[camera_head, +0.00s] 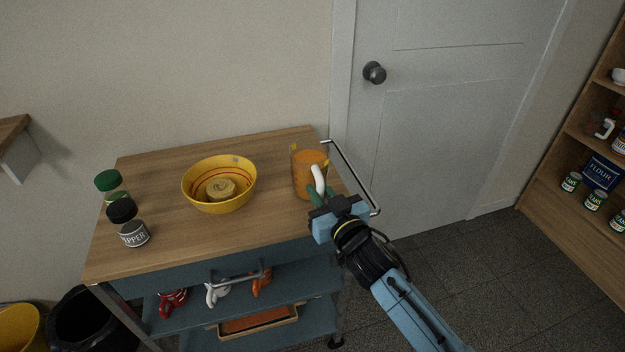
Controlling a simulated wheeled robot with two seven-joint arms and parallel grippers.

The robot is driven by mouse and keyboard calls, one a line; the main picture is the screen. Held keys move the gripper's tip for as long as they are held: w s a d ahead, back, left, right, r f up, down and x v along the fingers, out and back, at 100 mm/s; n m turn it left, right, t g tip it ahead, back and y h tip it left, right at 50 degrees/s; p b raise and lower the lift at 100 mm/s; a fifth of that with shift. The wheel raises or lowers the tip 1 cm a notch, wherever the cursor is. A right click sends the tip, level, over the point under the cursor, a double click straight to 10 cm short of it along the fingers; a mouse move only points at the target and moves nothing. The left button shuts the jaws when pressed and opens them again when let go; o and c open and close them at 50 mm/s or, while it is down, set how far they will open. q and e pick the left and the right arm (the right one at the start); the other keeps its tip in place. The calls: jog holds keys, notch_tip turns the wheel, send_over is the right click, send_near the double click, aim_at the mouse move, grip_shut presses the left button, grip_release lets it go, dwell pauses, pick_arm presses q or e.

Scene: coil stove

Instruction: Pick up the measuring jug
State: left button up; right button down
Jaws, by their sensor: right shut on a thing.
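The measuring jug (308,172) is see-through with orange contents and a white handle (318,180) on its near side. It stands at the right end of the wooden cart top, upright as far as I can see. My right gripper (318,196) reaches it from the lower right. Its green-tipped fingers are at the jug's handle and shut on it, and the wrist hides part of the cart edge. I cannot tell whether the jug's base touches the top. My left gripper is out of view.
A metal rail (352,178) borders the cart's right end. A door (440,110) is behind; a shelf (570,150) stands right.

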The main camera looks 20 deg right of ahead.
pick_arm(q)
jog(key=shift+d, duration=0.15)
pick_arm(e)
jog(key=shift+r, duration=0.1)
